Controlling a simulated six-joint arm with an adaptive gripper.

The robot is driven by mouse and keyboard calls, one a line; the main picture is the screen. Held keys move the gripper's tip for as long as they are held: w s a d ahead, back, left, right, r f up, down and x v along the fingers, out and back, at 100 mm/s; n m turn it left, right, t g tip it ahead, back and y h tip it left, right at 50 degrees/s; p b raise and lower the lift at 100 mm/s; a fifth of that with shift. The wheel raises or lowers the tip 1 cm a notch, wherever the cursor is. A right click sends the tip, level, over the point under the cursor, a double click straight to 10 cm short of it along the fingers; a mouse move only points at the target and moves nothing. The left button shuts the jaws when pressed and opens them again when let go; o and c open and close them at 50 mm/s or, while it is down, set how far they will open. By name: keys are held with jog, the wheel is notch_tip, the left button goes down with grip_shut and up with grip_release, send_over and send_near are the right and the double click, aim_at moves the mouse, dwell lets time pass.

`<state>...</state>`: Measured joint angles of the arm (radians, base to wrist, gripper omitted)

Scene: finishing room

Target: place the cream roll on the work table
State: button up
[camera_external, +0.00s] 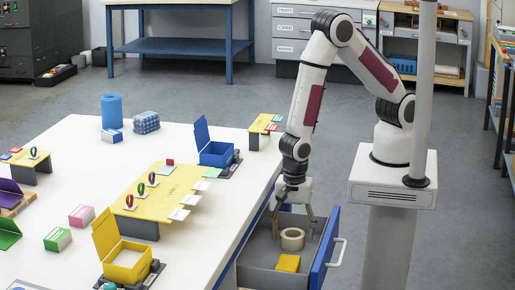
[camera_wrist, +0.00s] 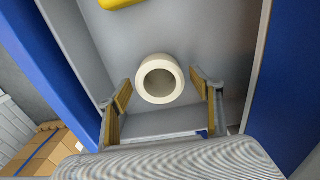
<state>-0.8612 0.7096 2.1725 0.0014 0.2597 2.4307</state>
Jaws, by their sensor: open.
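The cream roll (camera_external: 292,239) lies flat, hole upward, in the open drawer (camera_external: 262,250) at the side of the work table (camera_external: 190,232). It also shows in the wrist view (camera_wrist: 160,79), near the middle. My gripper (camera_external: 294,226) is open and points down into the drawer. In the wrist view its two fingers (camera_wrist: 163,92) are on the left and right of the roll, with gaps on both sides. I cannot tell how far above the roll the fingertips are.
A yellow block (camera_external: 288,263) lies in the drawer near the roll. The table bears a yellow stand (camera_external: 160,190), an open yellow box (camera_external: 127,258), an open blue box (camera_external: 215,153) and a blue roll (camera_external: 112,111). The table's right front part is bare.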

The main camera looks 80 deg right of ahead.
notch_tip(320, 180, up, 7)
jog(key=shift+s+f, duration=0.15)
jog(key=shift+s, duration=0.1)
dwell(0.3)
jog(key=shift+d, duration=0.1)
jog(key=shift+o, duration=0.4)
jog(key=shift+n, duration=0.3)
